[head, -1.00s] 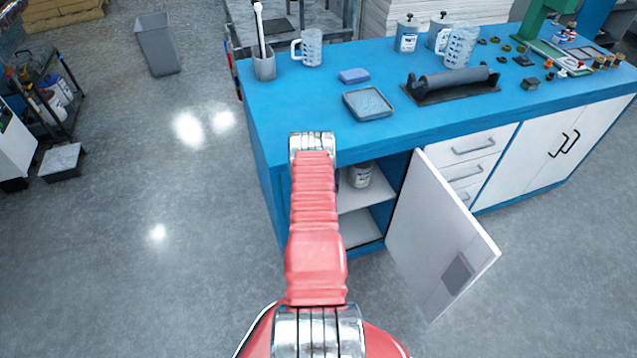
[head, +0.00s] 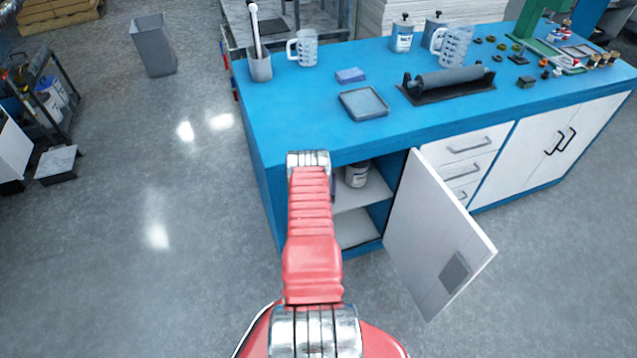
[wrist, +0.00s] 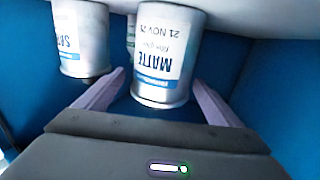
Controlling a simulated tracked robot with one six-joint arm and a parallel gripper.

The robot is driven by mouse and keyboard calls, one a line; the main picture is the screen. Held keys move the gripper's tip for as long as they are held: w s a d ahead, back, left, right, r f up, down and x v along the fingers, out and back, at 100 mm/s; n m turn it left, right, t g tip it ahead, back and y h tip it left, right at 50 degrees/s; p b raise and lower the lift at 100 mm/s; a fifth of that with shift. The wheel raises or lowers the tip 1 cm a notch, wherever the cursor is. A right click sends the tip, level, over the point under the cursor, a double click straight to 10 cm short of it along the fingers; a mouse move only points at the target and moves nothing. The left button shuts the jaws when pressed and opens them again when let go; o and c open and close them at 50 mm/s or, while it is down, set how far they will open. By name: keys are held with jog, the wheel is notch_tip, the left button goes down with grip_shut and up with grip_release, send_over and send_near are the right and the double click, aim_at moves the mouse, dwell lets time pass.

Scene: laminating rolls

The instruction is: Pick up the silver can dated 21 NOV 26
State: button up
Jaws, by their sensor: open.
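The can dated 21 NOV 26 (wrist: 163,55) is silver-white, with a label reading MATTE that appears upside down in the wrist view. It stands on the cabinet shelf, between and just beyond the fingers of my gripper (wrist: 160,95). The gripper is open, with one pale finger on each side of the can. A second can (wrist: 82,40), its label partly readable, stands to the left, outside the left finger.
Another pale container is partly hidden between the two cans in the wrist view. Blue cabinet walls (wrist: 285,90) close in on the sides. The white cabinet door (head: 430,235) stands open to the right of my arm. The blue worktop (head: 300,110) lies above the shelf.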

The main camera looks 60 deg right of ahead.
jog(key=shift+x, duration=0.85)
jog(key=shift+d, duration=0.15)
jog(key=shift+x, duration=2.45)
jog(key=shift+w, duration=0.15)
jog(key=shift+r, duration=0.1)
jog(key=c, duration=2.2)
jog(key=shift+r, duration=0.15)
